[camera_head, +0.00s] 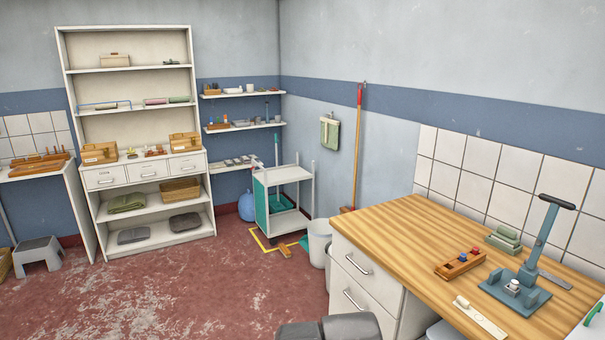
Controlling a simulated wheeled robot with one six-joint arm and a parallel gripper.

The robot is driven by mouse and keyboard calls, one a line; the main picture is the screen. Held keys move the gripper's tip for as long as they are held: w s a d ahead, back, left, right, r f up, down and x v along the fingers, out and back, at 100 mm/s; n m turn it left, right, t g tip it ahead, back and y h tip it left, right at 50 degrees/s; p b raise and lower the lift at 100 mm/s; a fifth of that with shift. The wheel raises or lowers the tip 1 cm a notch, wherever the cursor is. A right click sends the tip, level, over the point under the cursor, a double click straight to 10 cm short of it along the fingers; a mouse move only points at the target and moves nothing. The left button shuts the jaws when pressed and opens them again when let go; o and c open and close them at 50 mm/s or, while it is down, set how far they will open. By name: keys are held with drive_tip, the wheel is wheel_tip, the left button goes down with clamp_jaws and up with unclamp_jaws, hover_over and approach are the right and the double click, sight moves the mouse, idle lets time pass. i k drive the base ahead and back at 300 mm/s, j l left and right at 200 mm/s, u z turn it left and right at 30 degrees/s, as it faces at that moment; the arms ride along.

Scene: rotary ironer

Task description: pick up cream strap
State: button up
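A flat cream strip (485,320), which looks like the cream strap, lies on the wooden worktop (400,232) near its front edge. A small pale rounded piece sits at its left end; I cannot tell whether it is part of the strip. The strip lies just in front of a blue-grey lever press (530,275). My gripper is not in view. Dark grey rounded parts at the bottom middle seem to be my own body.
White drawers (356,265) are below. A white bin (319,242) and trolley (284,174) stand behind.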

sight(460, 304)
drive_tip(key=i+l, duration=0.15)
drive_tip(key=l, duration=0.25)
drive_tip(key=i+l+u, duration=0.1)
drive_tip(key=l, duration=0.25)
drive_tip(key=i+l, duration=0.2)
drive_tip(key=l, duration=0.2)
drive_tip(key=i+l, duration=0.15)
drive_tip(key=l, duration=0.25)
drive_tip(key=i+j+u, duration=0.05)
